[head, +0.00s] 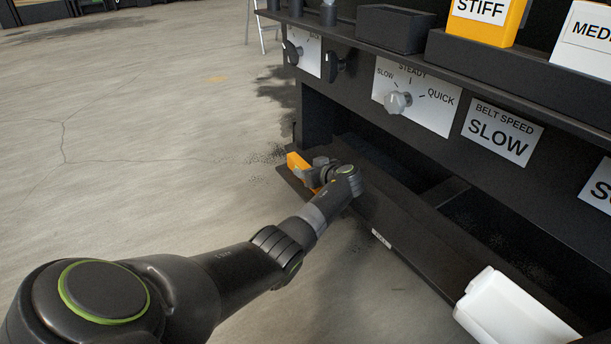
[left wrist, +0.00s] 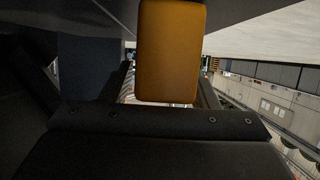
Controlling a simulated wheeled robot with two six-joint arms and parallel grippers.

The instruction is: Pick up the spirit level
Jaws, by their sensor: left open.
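The spirit level appears to be the orange bar (head: 298,162) at the left end of the low black shelf in the head view. My left gripper (head: 314,174) is right at it and hides part of it. In the left wrist view the orange bar (left wrist: 170,50) fills the upper middle, with one open finger on either side of its lower end. I cannot tell whether the fingers touch it. My right gripper is in neither view.
The low shelf (head: 378,215) runs under a black console with knobs and a belt speed sign (head: 500,131). A white container (head: 512,312) is at the lower right. An orange box (head: 486,22) stands above. Open concrete floor lies to the left.

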